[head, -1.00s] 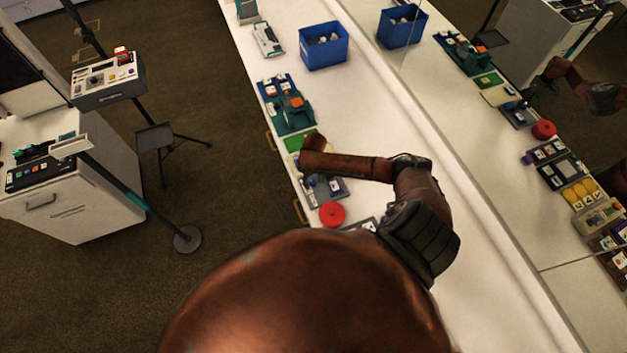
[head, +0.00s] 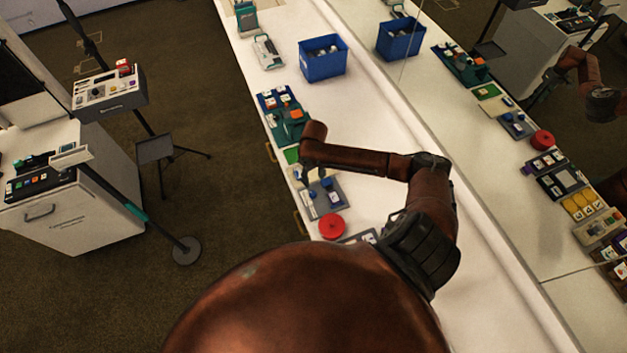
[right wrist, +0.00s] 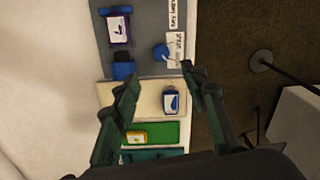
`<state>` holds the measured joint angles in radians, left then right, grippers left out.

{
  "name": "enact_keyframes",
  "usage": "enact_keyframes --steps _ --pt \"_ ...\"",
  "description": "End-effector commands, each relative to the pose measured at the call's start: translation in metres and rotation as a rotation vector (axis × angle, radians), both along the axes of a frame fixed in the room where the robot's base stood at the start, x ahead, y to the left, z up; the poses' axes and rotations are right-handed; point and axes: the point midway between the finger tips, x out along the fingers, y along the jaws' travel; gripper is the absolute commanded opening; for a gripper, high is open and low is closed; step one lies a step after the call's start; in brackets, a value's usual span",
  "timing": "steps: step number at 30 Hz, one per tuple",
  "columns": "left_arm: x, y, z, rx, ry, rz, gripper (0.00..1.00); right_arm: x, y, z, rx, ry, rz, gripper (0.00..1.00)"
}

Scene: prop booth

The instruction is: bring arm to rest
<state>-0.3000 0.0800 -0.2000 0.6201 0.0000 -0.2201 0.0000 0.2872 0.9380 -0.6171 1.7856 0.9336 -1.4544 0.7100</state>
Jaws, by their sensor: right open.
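My right arm (head: 365,162) reaches over the white counter (head: 380,120). Its right gripper (head: 306,172) hangs below the end of the forearm, dark and small in the head view. In the right wrist view the right gripper (right wrist: 158,78) is open, with nothing between its fingers. It is above a grey board (right wrist: 150,60), a cream board (right wrist: 148,97) and a green board (right wrist: 160,132). I cannot tell its exact height above them. My left gripper is not in view.
A red round object (head: 331,226) and a blue-grey board (head: 322,198) lie near the counter's left edge. A blue bin (head: 322,57) stands farther along. A mirror-like wall runs along the right. A cabinet (head: 75,205) and stands occupy the floor at left.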

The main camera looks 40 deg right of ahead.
Motion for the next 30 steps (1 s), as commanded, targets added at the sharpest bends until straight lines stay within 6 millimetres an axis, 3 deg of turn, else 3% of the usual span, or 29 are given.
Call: enact_keyframes --steps 8,13,30 --pt "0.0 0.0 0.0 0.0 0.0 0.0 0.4 0.0 0.0 0.0 0.0 0.0 0.0 0.4" --pt "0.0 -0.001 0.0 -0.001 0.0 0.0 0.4 0.0 0.001 -0.012 0.002 0.001 -0.002 0.4" --pt "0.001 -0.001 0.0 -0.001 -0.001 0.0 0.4 0.0 0.002 -0.107 0.0 0.002 -0.002 0.4"
